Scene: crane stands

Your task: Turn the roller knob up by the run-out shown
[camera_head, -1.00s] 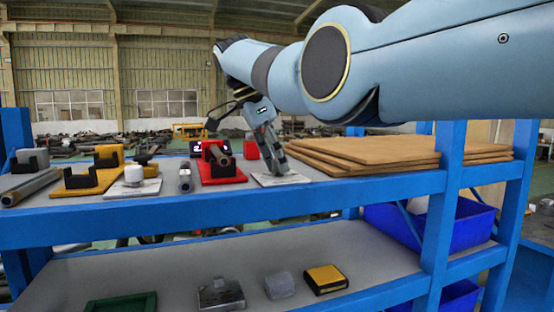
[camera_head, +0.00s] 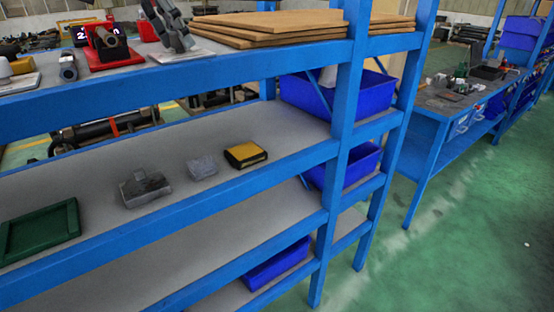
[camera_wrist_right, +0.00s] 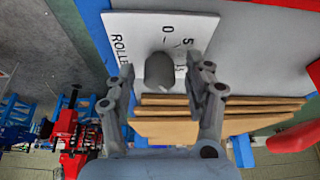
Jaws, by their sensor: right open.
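The roller knob (camera_wrist_right: 159,71) is a grey rounded knob on a white plate (camera_wrist_right: 125,25) marked "ROLLER", "0" and "5" in the right wrist view. My right gripper (camera_wrist_right: 160,82) is open, its fingers on either side of the knob with gaps. In the head view the right gripper (camera_head: 178,40) points down at this plate (camera_head: 200,54) on the top shelf; the knob is hidden there. A dark display (camera_head: 80,32) with white characters, too small to read surely, stands behind a red stand (camera_head: 122,54) holding a shaft (camera_head: 104,38). My left gripper is not in view.
Stacked brown boards (camera_head: 270,30) lie right of the plate. A grey cylinder (camera_head: 68,68) lies left of the red stand. The lower shelf holds a yellow-black block (camera_head: 245,155), grey blocks and a green tray (camera_head: 40,232). Green floor is free to the right.

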